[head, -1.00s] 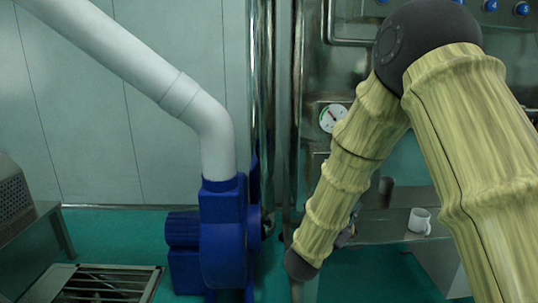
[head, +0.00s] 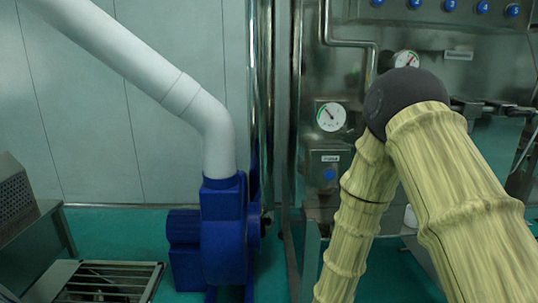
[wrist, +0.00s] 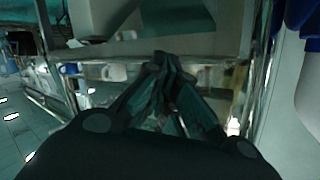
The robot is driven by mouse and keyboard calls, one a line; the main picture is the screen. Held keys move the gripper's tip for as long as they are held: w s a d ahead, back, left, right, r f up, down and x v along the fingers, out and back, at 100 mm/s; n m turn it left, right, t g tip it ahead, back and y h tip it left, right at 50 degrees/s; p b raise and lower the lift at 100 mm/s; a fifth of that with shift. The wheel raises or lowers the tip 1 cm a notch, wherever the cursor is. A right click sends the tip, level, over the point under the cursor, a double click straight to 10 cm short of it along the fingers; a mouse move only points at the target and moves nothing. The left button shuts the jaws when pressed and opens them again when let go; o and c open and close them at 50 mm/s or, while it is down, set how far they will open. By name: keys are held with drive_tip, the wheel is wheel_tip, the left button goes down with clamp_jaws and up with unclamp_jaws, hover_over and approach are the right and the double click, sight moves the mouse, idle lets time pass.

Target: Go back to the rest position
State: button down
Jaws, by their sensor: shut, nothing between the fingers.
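My gripper (wrist: 168,75) shows in the wrist view with its dark fingers together and nothing held between them. It points toward a shiny metal surface (wrist: 105,72); I cannot tell how far off that is. In the head view my yellow ribbed arm bends at a dark elbow at the right. The lower link runs down out of the bottom edge, so my gripper is out of that view.
A blue blower (head: 222,235) with a white pipe (head: 178,85) stands left of my arm. Behind is a metal panel with gauges (head: 331,117) and blue buttons (head: 448,6). A white cup (head: 410,216) is mostly hidden behind my arm. A metal grate (head: 108,280) lies lower left.

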drive_tip(key=s+f+n+g+y, duration=0.5)
drive_tip(key=s+f+n+g, duration=0.15)
drive_tip(key=s+f, duration=1.5)
drive_tip(key=s+f+n+g+y, duration=0.1)
drive_tip(key=s+f+g, duration=0.2)
drive_tip(key=s, duration=0.7)
drive_tip(key=s+f+n+g+y, duration=0.1)
drive_tip(key=s+f+g, duration=0.2)
drive_tip(key=s, duration=0.8)
wheel_tip(320, 180, down, 2)
drive_tip(key=shift+f+n+g, duration=0.15)
drive_tip(key=shift+n+g, duration=0.2)
